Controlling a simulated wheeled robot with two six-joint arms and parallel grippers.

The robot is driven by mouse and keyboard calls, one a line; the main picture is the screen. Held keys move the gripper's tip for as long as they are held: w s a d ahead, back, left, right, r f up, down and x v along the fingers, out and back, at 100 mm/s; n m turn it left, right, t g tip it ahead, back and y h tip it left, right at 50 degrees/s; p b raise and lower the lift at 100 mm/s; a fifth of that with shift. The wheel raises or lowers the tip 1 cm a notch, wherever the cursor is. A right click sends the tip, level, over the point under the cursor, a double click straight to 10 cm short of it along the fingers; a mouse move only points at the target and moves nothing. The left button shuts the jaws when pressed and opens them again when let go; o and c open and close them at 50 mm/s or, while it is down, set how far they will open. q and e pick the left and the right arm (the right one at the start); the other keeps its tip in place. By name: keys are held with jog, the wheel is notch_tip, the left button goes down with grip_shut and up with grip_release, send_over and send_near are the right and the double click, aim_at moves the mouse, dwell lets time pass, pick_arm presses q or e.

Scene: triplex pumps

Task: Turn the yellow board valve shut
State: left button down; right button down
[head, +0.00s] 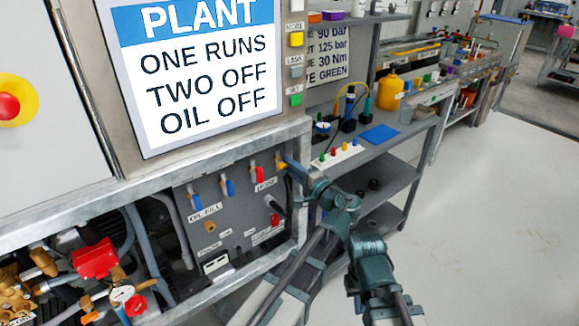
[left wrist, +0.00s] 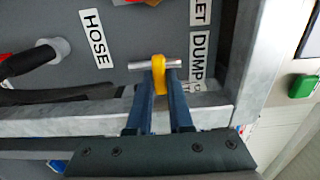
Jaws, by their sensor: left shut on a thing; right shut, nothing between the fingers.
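The yellow board valve (left wrist: 158,72) shows its handle close up in the left wrist view, next to the DUMP label and beside a short silver bar. My left gripper (left wrist: 160,92) is shut on this handle, one blue finger on each side. In the head view the yellow valve (head: 281,164) sits at the upper right of the grey valve board (head: 215,215), with my left gripper (head: 287,164) at it. My right gripper (head: 362,240) is shut and empty, lower and to the right, away from the board; its fingertips are hard to make out.
Two blue-handled valves (head: 227,186) and a red-handled valve (head: 257,172) are left of the yellow one. A black hose (head: 273,204) sticks out below. A metal frame (head: 302,190) borders the board on the right. A shelf bench (head: 395,155) stands further right, with open floor beyond.

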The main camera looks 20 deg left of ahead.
dwell(0.4)
pick_arm(q)
jog(key=c, duration=0.8)
grip_release()
